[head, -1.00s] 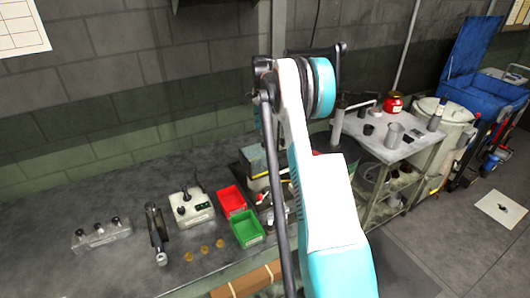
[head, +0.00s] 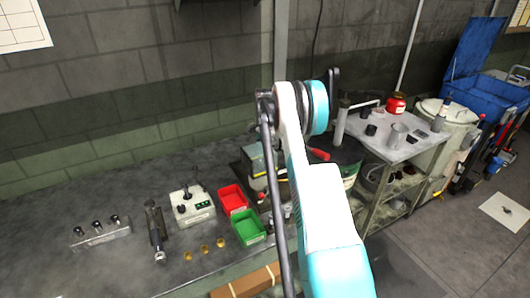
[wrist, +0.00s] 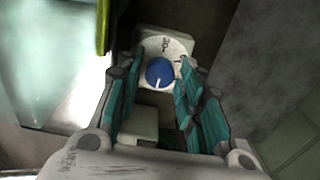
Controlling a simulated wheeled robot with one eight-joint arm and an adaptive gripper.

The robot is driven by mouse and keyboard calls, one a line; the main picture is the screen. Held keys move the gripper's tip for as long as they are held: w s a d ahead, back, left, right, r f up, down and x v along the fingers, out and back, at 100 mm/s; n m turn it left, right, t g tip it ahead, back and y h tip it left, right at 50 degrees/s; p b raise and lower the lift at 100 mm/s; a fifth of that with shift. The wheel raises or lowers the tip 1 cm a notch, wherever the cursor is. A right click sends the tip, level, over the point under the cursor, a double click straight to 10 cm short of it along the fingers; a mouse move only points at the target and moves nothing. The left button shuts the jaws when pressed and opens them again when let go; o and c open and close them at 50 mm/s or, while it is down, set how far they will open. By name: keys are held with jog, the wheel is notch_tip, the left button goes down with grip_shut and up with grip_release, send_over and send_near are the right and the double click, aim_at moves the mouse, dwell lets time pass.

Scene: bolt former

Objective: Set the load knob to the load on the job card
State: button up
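In the wrist view, a blue load knob (wrist: 159,72) with a white pointer line sits on a white dial plate (wrist: 178,45). A printed "30" shows above the knob. The pointer line points toward the bottom of the picture. My gripper (wrist: 157,88) is open, its teal finger pads to the left and right of the knob, with a gap on both sides; I cannot tell the depth between them. In the head view my arm hides the gripper and knob. I cannot identify the job card; a white sheet (head: 22,24) on the wall is unreadable.
A side table (head: 400,150) stands at the right. A yellow-green edge (wrist: 103,25) is close to the left finger.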

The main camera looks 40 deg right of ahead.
jog(key=c, duration=0.8)
jog(key=n, duration=0.5)
jog(key=shift+n+b, duration=0.3)
jog(key=shift+n, duration=0.1)
jog(key=n, duration=1.1)
jog(key=shift+n+b, duration=0.3)
jog(key=shift+n, duration=0.1)
jog(key=n, duration=0.5)
jog(key=shift+n, duration=0.7)
